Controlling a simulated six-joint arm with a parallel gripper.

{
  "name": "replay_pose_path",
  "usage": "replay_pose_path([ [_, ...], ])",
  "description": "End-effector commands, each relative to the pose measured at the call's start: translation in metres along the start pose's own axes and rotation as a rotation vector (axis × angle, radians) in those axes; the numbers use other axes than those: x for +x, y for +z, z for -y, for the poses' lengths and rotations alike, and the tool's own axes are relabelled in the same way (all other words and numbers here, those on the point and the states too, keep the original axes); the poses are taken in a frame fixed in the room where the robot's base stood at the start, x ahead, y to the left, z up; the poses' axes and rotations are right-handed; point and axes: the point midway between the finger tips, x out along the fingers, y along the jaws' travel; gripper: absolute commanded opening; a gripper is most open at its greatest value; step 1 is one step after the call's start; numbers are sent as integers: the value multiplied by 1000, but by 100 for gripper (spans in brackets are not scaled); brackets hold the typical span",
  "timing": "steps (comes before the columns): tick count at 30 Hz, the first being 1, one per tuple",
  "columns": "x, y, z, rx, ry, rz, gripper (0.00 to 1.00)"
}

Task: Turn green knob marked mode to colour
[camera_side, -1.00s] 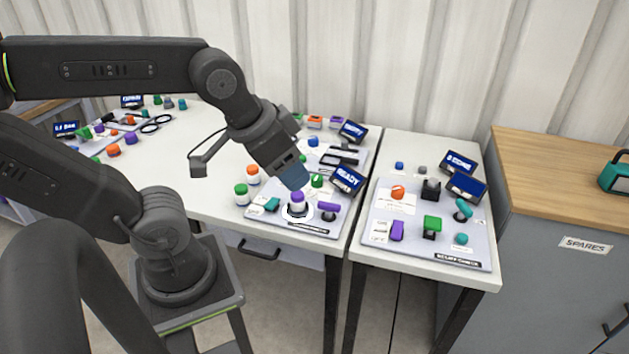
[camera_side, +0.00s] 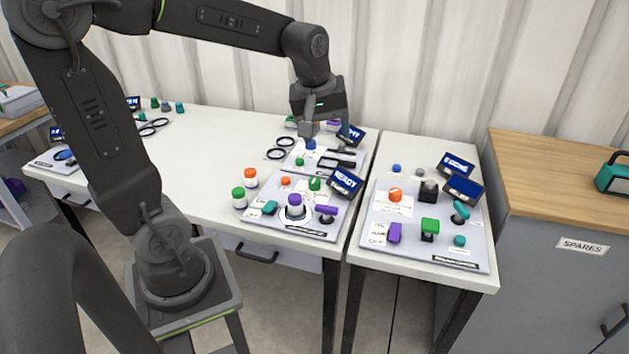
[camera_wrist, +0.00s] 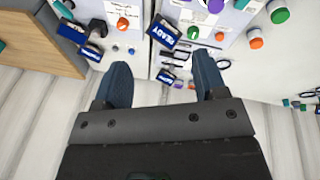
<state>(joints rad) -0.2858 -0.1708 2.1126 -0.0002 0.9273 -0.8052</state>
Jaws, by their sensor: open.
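A round green knob (camera_side: 315,183) stands on the front panel beside the READY screen; it also shows in the wrist view (camera_wrist: 193,32). A smaller green knob (camera_side: 299,161) is on the rear panel, and a square green knob (camera_side: 430,226) is on the right table's panel. I cannot read which is marked mode, nor any colour setting. My gripper (camera_side: 324,127) is above the rear panel, beyond the front panel's green knob and apart from it. In the wrist view its blue fingers (camera_wrist: 164,80) are spread with nothing held between them.
The READY screen (camera_side: 345,183) rises beside the front green knob. An orange knob (camera_side: 285,181), purple knob (camera_side: 295,200) and purple lever (camera_side: 326,211) are close by. Orange-capped (camera_side: 250,179) and green-capped (camera_side: 239,198) bottles stand left. The table's left middle is clear.

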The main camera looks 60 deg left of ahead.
Motion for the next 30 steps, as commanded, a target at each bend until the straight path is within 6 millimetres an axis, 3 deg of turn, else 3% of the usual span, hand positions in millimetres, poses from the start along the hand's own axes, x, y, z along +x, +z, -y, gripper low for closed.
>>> replay_pose_path([
  [1,15,-22,-2,-132,-34,15,65],
  [6,66,-88,3,-596,-128,38,65],
  [13,136,-155,33,-1121,-245,37,65],
  [20,167,-177,51,-1337,-292,27,65],
  [26,187,-173,56,-1347,-298,28,65],
  [30,213,-168,61,-1346,-299,28,65],
])
